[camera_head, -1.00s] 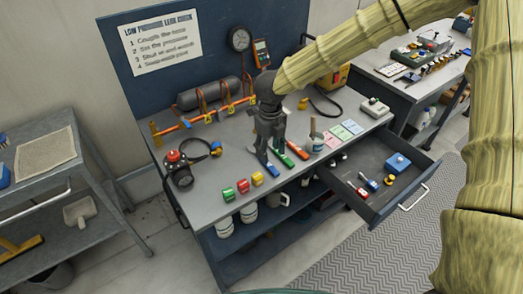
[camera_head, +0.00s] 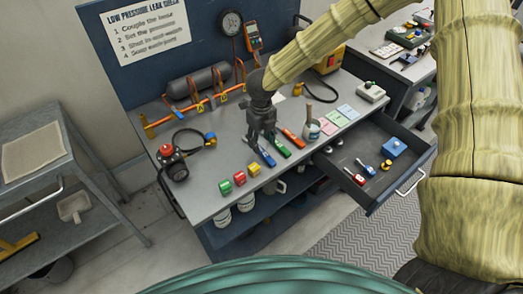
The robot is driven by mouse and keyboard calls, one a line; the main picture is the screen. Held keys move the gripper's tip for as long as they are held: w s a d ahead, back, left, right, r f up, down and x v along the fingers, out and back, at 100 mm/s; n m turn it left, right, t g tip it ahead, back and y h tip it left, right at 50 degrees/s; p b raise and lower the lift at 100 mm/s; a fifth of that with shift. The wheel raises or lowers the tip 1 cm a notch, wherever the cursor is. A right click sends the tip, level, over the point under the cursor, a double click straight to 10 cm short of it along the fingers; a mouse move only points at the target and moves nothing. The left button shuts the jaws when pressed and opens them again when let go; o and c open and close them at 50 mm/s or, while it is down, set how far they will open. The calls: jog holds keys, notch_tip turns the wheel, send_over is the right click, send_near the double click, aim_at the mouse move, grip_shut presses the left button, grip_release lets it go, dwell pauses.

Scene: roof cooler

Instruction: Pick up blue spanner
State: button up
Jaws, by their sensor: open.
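The blue spanner (camera_head: 266,157) lies on the grey workbench top (camera_head: 212,165), left of a green tool (camera_head: 278,148) and an orange tool (camera_head: 294,139) in a slanted row. My gripper (camera_head: 262,141) points down at the far end of the blue spanner, its fingers open. The fingers hide that far end of the spanner. I cannot tell whether the fingers touch it or stand just above or around it.
Red, green and yellow blocks (camera_head: 239,178) sit near the bench's front edge. A cup (camera_head: 312,128) stands to the right. An open drawer (camera_head: 372,207) juts out at front right. Orange piping (camera_head: 196,107) runs behind.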

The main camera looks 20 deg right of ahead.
aim_at(261, 150)
jog(key=shift+w+f+p, duration=0.1)
jog(key=shift+f+p, duration=0.4)
jog(key=shift+f, duration=1.6)
jog(key=shift+c, duration=0.4)
grip_shut()
